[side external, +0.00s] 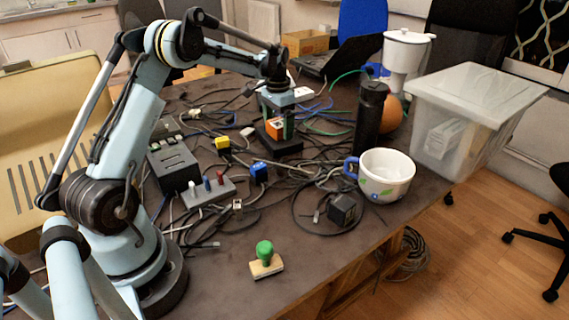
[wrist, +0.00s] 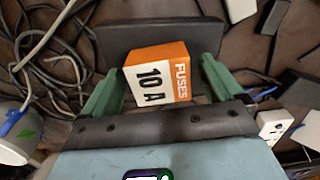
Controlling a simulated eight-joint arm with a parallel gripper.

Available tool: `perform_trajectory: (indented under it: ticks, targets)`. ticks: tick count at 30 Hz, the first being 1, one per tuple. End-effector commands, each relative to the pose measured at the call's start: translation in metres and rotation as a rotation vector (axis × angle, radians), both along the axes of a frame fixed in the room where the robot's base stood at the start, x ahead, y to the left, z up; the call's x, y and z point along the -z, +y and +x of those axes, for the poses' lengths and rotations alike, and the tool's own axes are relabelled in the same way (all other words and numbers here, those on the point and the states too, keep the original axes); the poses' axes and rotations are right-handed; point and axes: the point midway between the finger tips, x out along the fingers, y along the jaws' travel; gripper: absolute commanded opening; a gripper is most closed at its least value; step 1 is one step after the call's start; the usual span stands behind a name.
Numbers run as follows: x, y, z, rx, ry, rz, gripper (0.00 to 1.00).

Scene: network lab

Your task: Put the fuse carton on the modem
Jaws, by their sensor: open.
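The orange and white fuse carton (side external: 275,128), marked "FUSES 10 A", is between my gripper's green fingers; it also shows in the wrist view (wrist: 158,76). My gripper (side external: 278,119) is open around it, with a finger on each side. In the wrist view my gripper (wrist: 164,66) has narrow gaps beside the carton. A flat dark slab, seemingly the modem (side external: 286,147), lies directly under the carton; it shows behind the carton in the wrist view (wrist: 118,39). The carton appears to rest on it, though the contact edge is partly hidden.
Tangled cables surround the slab. A black bottle (side external: 369,117), a white cup (side external: 386,174) and a clear bin (side external: 463,130) stand to the right. A black box (side external: 174,168), a grey switch strip (side external: 208,191) and a green-handled stamp (side external: 266,262) are nearer. The front tabletop is mostly clear.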

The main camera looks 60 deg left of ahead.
Motion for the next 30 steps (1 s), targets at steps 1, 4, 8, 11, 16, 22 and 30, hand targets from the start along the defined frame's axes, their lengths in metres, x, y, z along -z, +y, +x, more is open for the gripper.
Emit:
perform_trajectory:
  ticks: [1, 4, 8, 11, 16, 22, 30]
  targets:
    - [-0.004, 0.000, 0.000, 0.000, 0.000, 0.000, 0.94]
    - [-0.016, 0.000, 0.000, 0.000, 0.000, 0.000, 0.94]
    - [-0.042, 0.000, 0.000, 0.000, 0.000, 0.000, 0.94]
    - [-0.064, 0.000, 0.000, 0.000, 0.000, 0.000, 0.94]
    - [-0.094, 0.000, 0.000, 0.000, 0.000, 0.000, 0.94]
    - [-0.115, 0.000, 0.000, 0.000, 0.000, 0.000, 0.94]
    - [-0.134, -0.022, -0.003, 0.004, -0.037, 0.018, 0.94]
